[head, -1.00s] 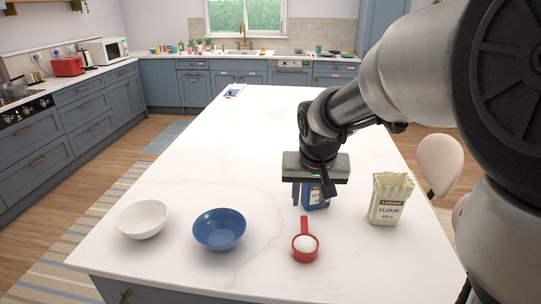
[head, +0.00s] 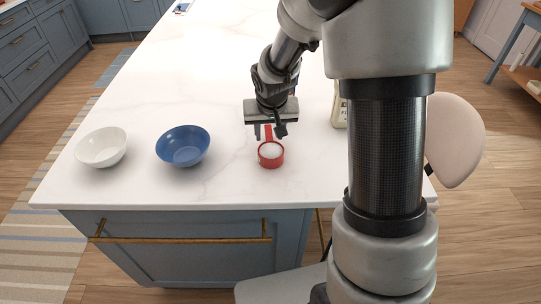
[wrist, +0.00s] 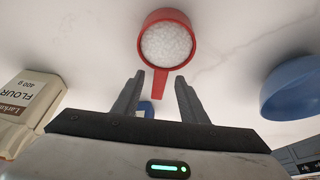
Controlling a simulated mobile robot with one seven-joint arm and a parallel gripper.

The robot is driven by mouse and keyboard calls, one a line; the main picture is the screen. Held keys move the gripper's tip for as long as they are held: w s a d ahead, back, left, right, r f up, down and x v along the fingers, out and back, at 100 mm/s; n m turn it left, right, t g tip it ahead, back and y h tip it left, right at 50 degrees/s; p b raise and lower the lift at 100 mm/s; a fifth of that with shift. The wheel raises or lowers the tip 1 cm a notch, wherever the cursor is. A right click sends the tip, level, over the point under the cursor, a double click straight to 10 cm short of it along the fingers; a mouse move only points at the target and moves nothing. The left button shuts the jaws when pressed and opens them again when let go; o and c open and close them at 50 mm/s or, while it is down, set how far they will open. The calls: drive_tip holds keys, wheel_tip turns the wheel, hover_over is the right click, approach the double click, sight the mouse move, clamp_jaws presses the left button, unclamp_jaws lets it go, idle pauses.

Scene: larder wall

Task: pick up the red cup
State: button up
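The red cup (head: 271,155) is a small measuring cup with a straight handle, full of white grains. It stands on the white island top near the front edge, its handle pointing away from that edge. In the wrist view the cup (wrist: 166,18) is beyond my fingertips, and the end of its handle lies between the finger lines. My gripper (head: 269,133) is at the handle side of the cup. Its two fingers are apart in the wrist view (wrist: 160,82), with nothing held between them. Whether the fingertips touch the handle cannot be told.
A blue bowl (head: 183,147) and a white bowl (head: 101,148) stand left of the cup. A flour bag (head: 340,108) stands to the right, partly behind my arm; it also shows in the wrist view (wrist: 30,103). The countertop (head: 190,80) behind the bowls is clear.

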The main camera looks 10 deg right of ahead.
sight(269, 137)
drive_tip(key=shift+w+f, duration=0.25)
drive_tip(key=shift+f, duration=0.3)
clamp_jaws()
drive_tip(key=shift+r, duration=0.15)
wheel_tip(269, 137, up, 10)
drive_tip(key=p, duration=0.1)
